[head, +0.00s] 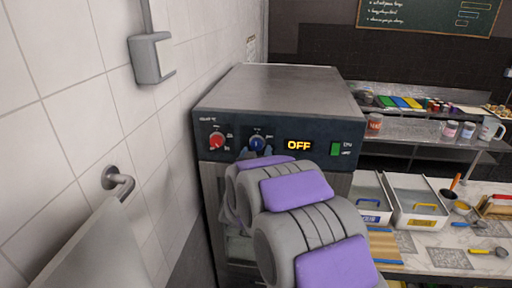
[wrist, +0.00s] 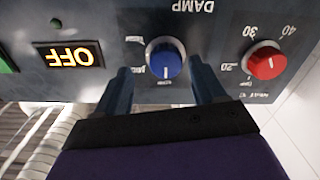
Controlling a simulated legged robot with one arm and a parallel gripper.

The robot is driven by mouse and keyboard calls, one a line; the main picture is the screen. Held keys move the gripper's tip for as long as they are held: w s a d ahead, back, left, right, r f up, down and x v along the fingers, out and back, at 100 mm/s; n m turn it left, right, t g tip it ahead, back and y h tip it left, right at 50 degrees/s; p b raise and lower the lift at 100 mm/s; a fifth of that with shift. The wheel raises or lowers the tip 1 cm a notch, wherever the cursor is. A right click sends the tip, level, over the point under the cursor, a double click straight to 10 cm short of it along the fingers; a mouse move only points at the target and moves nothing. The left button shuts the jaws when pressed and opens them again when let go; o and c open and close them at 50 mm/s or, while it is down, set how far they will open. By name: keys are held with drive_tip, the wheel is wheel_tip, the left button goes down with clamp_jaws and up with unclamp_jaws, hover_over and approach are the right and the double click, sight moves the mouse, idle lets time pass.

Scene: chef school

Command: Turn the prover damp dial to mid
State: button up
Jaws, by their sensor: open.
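The damp dial is a round blue knob on the prover's dark control panel. It shows in the head view (head: 257,143) and close up in the wrist view (wrist: 163,60), below the upside-down word DAMP. Its white pointer line points toward the bottom of the wrist picture, at a small label too blurred to read. My gripper (wrist: 162,68) is open, with one dark blue finger on each side of the dial's lower part. I cannot tell whether the fingers touch it. In the head view my arm hides the panel just below the dial.
A red temperature dial (head: 217,141) sits close beside the blue one. An orange OFF display (head: 299,145) and a green switch (head: 335,149) are on the panel's right.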

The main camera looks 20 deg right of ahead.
sight(257, 144)
drive_tip(key=shift+x, duration=1.1)
drive_tip(key=shift+w, duration=0.2)
drive_tip(key=shift+w+a, duration=0.1)
drive_tip(key=shift+a, duration=0.1)
drive_tip(key=shift+a+r, duration=0.1)
drive_tip(key=shift+a, duration=0.55)
drive_tip(key=shift+d, duration=0.9)
drive_tip(key=c, duration=0.5)
drive_tip(key=shift+w+a, duration=0.1)
drive_tip(key=shift+a, duration=0.1)
drive_tip(key=c, duration=0.6)
drive_tip(key=shift+o, duration=0.2)
drive_tip(key=shift+f, duration=0.2)
